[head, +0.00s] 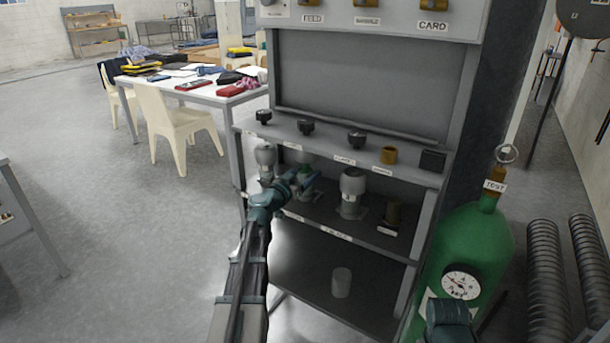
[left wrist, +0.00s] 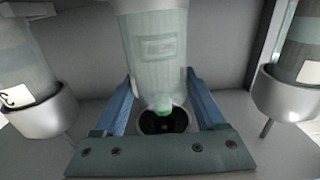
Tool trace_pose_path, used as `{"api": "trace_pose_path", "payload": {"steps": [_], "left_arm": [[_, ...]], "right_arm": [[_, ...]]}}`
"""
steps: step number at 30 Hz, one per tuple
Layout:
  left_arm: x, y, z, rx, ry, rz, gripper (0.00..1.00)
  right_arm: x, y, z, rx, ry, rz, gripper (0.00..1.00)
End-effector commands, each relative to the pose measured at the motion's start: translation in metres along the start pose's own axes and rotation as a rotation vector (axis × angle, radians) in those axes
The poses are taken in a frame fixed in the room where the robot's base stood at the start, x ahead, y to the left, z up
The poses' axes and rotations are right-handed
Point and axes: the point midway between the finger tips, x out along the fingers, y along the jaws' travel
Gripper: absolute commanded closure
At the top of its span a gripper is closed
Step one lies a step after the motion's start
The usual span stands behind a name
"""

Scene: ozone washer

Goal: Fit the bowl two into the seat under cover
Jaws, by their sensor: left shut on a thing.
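In the left wrist view my left gripper (left wrist: 159,82) is shut on bowl two (left wrist: 153,42), a pale translucent green cylinder with a small label. It stands upright between the blue fingers, its top cut off by the frame. Below its narrow green end is a dark round part with a grey rim (left wrist: 141,124); I cannot tell whether they touch. In the head view my left gripper (head: 303,181) is under the upper shelf, largely hiding the bowl. The seat under the cover is not clear. A teal part of my right arm shows at the lower right; its fingers are not visible.
Grey holders with bowls stand on both sides, at left (head: 265,157) and right (head: 352,186). The shelf edge with black knobs (head: 306,127) is close above. A green gas cylinder (head: 470,245) stands at right. A clear cup (head: 341,283) sits on the lower shelf.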

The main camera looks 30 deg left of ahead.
Motion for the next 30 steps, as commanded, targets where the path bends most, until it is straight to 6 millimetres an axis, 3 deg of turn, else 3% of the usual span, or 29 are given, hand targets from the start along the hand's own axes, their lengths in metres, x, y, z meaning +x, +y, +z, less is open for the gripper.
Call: {"api": "trace_pose_path", "payload": {"steps": [24,25,29,30], "left_arm": [[0.0027,0.0004,0.0038,-0.001,0.0,0.0,0.97],[0.0027,0.0004,0.0038,-0.001,0.0,0.0,0.24],[0.0026,0.0004,0.0039,0.0,0.0,0.0,0.0],[0.0026,0.0004,0.0039,0.0,0.0,0.0,0.0]], "right_arm": [[0.0039,-0.0004,-0.0002,0.0,0.0,0.0,0.5],[0.0039,-0.0004,-0.0002,0.0,0.0,0.0,0.5],[0.0039,-0.0004,-0.0002,0.0,0.0,0.0,0.5],[0.0039,-0.0004,-0.0002,0.0,0.0,0.0,0.5]]}}
